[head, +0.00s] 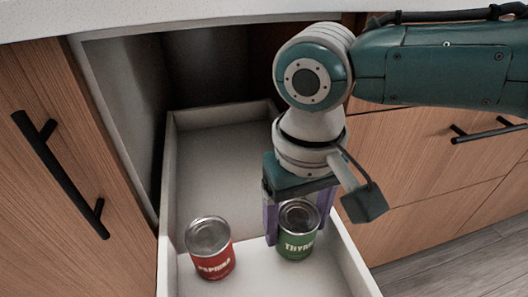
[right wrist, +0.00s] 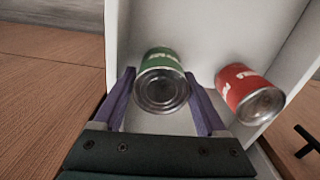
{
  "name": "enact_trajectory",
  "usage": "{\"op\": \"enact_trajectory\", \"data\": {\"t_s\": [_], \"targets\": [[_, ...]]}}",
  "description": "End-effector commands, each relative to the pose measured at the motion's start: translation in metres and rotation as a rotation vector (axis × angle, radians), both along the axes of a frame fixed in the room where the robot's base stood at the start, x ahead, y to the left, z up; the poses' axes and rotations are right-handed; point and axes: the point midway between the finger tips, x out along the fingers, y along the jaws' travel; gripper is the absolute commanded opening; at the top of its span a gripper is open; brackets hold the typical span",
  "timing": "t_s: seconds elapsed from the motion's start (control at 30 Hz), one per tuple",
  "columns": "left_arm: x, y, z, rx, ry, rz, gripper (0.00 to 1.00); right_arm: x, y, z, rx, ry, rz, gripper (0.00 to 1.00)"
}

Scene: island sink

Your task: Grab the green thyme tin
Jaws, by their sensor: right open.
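The green thyme tin (head: 298,243) stands upright in the open white drawer, in the head view. My right gripper (head: 298,232) is open, with its purple fingers on either side of the thyme tin. In the right wrist view the thyme tin (right wrist: 162,80) lies between the fingertips of my right gripper (right wrist: 160,85), with a gap visible on the right side. Whether a finger touches the tin, I cannot tell. My left gripper is not in view.
A red paprika tin (head: 210,249) stands in the drawer left of the thyme tin; it also shows in the right wrist view (right wrist: 245,90). The drawer's right wall (head: 352,262) is close to the thyme tin. The drawer's back part (head: 220,165) is empty. Wooden cabinet fronts flank the drawer.

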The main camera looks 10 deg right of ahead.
Motion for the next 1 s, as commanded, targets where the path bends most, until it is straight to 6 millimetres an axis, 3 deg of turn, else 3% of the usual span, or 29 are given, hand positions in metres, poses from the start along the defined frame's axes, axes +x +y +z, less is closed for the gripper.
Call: {"op": "enact_trajectory", "data": {"t_s": [0.1,0.33,0.9,1.0], "targets": [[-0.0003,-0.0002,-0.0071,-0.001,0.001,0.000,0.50,-0.0001,0.0006,-0.0112,0.001,0.000,0.001,0.74],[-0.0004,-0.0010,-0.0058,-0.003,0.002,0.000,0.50,-0.0002,0.0007,-0.0103,0.001,0.000,0.001,0.74],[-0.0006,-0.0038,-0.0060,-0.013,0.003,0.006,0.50,-0.0004,0.0003,-0.0103,0.001,0.000,0.001,0.10],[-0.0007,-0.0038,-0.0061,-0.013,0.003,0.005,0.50,-0.0003,0.0004,-0.0102,0.001,0.000,0.001,0.09]]}}
